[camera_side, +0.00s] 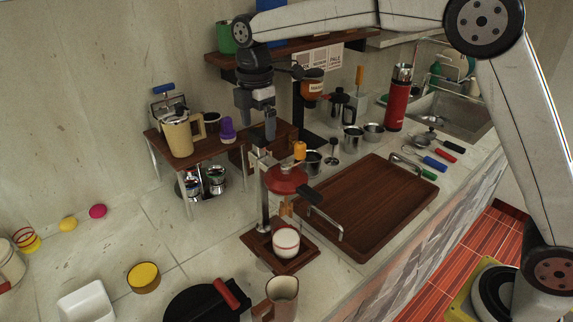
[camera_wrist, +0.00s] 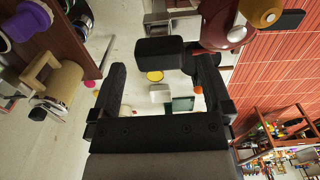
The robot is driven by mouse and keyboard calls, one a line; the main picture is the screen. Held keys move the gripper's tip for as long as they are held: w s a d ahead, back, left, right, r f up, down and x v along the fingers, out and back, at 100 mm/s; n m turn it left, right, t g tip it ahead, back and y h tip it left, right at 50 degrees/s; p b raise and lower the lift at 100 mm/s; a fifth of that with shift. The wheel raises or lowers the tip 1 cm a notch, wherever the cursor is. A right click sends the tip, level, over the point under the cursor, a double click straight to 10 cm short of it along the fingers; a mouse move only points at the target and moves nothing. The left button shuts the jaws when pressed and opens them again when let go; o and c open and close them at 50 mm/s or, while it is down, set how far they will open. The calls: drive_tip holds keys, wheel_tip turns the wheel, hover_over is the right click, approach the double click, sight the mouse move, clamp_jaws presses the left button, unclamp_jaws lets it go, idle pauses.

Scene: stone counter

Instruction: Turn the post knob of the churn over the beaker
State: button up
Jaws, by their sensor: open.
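The churn has a red round body (camera_side: 287,181), an orange top piece (camera_side: 300,150) and a black side handle (camera_side: 309,195). A grey upright post (camera_side: 263,200) on a square wooden base carries it. The white-filled beaker (camera_side: 286,240) stands on that base below the churn. The red body also shows at the wrist view's top right (camera_wrist: 222,22). My gripper (camera_side: 262,122) is open just above the post's top. In the wrist view its fingers (camera_wrist: 160,85) stand apart, with a dark block (camera_wrist: 159,50), seemingly the post knob, between them; contact cannot be told.
A small wooden stand (camera_side: 178,148) with a cream jug (camera_side: 178,136) is left of the post. A wooden tray (camera_side: 372,205) lies to the right. A dark round pan (camera_side: 195,303) and a mug (camera_side: 282,297) are in front.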

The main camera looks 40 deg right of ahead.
drive_tip(key=shift+r, duration=2.85)
drive_tip(key=s+d+f+m+t, duration=0.4)
drive_tip(key=s+d+f+m, duration=0.1)
drive_tip(key=d+f+m, duration=0.55)
drive_tip(key=s+f+m, duration=0.4)
drive_tip(key=s+f, duration=0.1)
drive_tip(key=s, duration=0.4)
drive_tip(key=s+d+f+m+g, duration=0.1)
drive_tip(key=s+f+m, duration=0.2)
drive_tip(key=s, duration=0.6)
wheel_tip(320, 180, down, 2)
drive_tip(key=shift+f+m, duration=0.1)
drive_tip(key=shift+m, duration=0.25)
